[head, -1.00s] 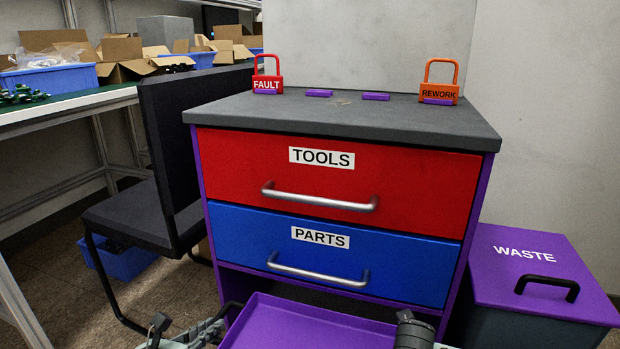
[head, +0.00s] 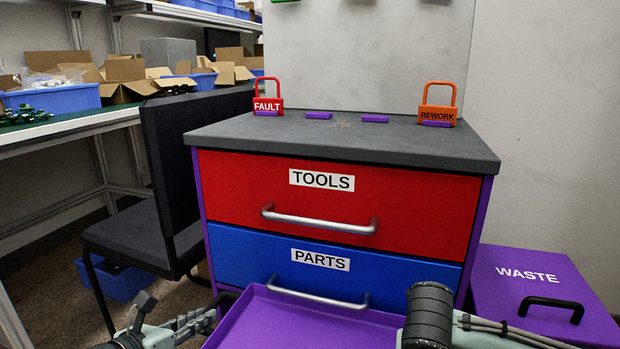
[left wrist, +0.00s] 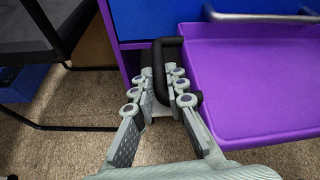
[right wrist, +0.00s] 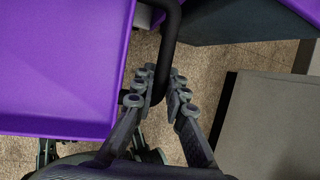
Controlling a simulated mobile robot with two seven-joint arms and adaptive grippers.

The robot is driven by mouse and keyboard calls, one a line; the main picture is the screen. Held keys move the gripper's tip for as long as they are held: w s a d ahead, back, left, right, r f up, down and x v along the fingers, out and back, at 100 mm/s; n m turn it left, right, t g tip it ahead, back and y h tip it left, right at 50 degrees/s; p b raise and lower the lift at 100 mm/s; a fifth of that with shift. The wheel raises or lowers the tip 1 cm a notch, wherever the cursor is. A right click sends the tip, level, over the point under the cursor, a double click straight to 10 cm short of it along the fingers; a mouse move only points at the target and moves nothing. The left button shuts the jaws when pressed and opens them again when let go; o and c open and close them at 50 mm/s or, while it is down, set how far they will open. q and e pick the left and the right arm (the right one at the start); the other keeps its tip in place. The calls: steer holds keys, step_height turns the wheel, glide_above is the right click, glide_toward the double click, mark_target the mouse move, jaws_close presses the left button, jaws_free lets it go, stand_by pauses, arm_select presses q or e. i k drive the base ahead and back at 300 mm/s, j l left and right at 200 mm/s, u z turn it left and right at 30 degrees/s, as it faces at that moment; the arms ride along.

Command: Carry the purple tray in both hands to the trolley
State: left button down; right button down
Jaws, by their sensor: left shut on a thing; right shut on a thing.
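The purple tray (head: 300,325) is held low in front of the drawer unit, its front part cut off by the bottom of the head view. My left gripper (left wrist: 160,80) is shut on the black handle at the tray's left side; in the head view it shows at the lower left (head: 205,318). My right gripper (right wrist: 163,82) is shut on the black handle (right wrist: 170,30) at the tray's right side; in the head view my right arm hides its fingers. The visible tray floor (right wrist: 60,70) is empty. I cannot tell whether any unit shown is the trolley.
The drawer unit (head: 330,190) with TOOLS and PARTS drawers stands close ahead, carrying a red FAULT padlock (head: 268,103) and orange REWORK padlock (head: 437,112). A purple-lidded WASTE bin (head: 540,290) is at right, a black chair (head: 140,235) at left. A workbench (head: 70,128) is beyond.

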mark_target(329, 132)
steer(key=l, duration=0.15)
steer(key=k+j, duration=0.2)
steer(key=j, duration=0.2)
steer(key=k+j+z, duration=0.1)
steer(key=k+j, duration=0.15)
steer(key=j, duration=0.15)
steer(key=k+j+z, duration=0.5)
steer(key=j, duration=0.25)
steer(key=i, duration=0.1)
